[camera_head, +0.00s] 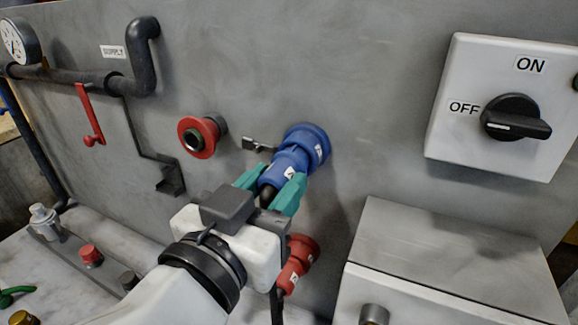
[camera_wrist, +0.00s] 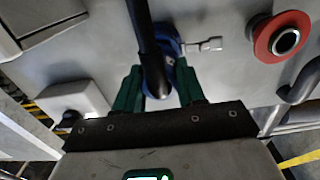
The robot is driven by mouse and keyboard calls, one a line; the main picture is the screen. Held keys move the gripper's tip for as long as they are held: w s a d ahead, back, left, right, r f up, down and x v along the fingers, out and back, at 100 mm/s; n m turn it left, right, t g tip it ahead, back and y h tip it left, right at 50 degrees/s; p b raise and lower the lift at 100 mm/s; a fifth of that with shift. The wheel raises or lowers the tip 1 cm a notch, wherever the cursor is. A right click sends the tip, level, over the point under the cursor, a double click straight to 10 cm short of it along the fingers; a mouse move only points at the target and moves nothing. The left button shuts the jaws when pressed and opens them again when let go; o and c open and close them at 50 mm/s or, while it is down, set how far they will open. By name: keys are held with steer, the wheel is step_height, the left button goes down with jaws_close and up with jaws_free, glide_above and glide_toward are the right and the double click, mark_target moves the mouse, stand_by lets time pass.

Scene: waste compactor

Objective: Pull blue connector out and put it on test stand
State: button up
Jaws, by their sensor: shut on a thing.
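The blue connector (camera_head: 289,162) sits at the blue socket (camera_head: 309,143) on the grey wall panel. No gap shows between them. My gripper (camera_head: 275,188) has its green fingers on both sides of the connector's body and is shut on it. In the wrist view my gripper (camera_wrist: 158,88) reaches toward the panel, and a black cable (camera_wrist: 143,40) crosses in front of the connector and hides most of it. Part of the blue socket (camera_wrist: 172,45) shows behind the cable. I cannot clearly identify the test stand.
A red-ringed socket (camera_head: 201,136) is left of the blue one. A red connector (camera_head: 297,262) is below my gripper. A white ON/OFF switch box (camera_head: 503,105) is at the right, above a grey box (camera_head: 450,258). Pipes and a red lever (camera_head: 90,116) are at the left.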

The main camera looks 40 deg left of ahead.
steer(key=shift+v, duration=2.45)
